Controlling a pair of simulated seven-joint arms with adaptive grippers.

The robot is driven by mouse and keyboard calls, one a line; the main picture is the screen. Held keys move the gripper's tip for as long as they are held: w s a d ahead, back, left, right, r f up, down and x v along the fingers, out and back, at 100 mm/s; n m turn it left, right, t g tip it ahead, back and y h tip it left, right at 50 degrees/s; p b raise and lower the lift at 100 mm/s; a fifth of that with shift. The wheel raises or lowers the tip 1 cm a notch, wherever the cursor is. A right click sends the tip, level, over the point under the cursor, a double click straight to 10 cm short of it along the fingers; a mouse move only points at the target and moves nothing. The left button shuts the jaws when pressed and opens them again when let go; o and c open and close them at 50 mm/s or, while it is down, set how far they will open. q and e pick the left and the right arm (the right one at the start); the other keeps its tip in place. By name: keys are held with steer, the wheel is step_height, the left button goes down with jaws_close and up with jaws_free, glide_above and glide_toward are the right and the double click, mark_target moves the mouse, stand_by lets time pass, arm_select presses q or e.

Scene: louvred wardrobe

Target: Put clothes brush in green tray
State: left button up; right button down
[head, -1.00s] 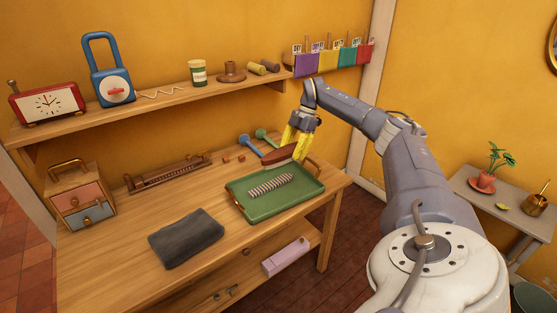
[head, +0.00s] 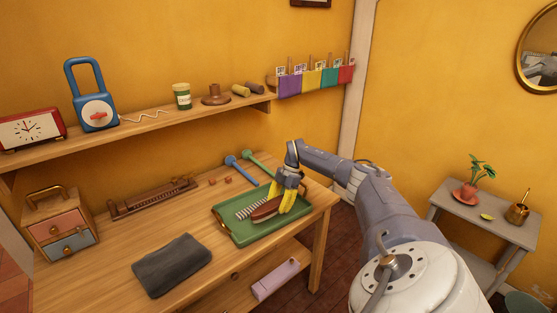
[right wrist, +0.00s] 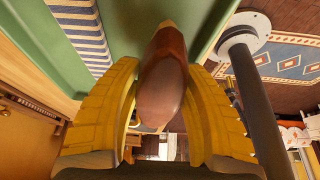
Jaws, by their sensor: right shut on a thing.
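The clothes brush (head: 266,210) has a dark brown wooden body. My right gripper (head: 287,197) is shut on it and holds it over the green tray (head: 243,241), at the tray's right half. I cannot tell whether the brush touches the tray. In the right wrist view the brush (right wrist: 163,80) sits between the yellow fingers (right wrist: 160,110), with the green tray (right wrist: 45,45) beyond it. A grey ribbed, coil-like thing (head: 246,210) lies in the tray beside the brush, partly hidden by it. My left gripper is not in view.
A dark folded cloth (head: 172,265) lies left of the tray. Blue (head: 240,168) and green (head: 258,165) long-handled things lie behind it. A small drawer box (head: 62,232) stands at the table's left. A shelf (head: 150,122) runs along the wall above.

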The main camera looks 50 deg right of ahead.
mark_target(279, 217)
steer(key=shift+f, duration=2.15)
steer(key=shift+f, duration=0.1)
steer(key=c, duration=1)
jaws_free()
steer(key=shift+f, duration=0.1)
steer(key=shift+c, duration=0.2)
steer(key=v, duration=1.2)
steer(key=shift+r, duration=0.25)
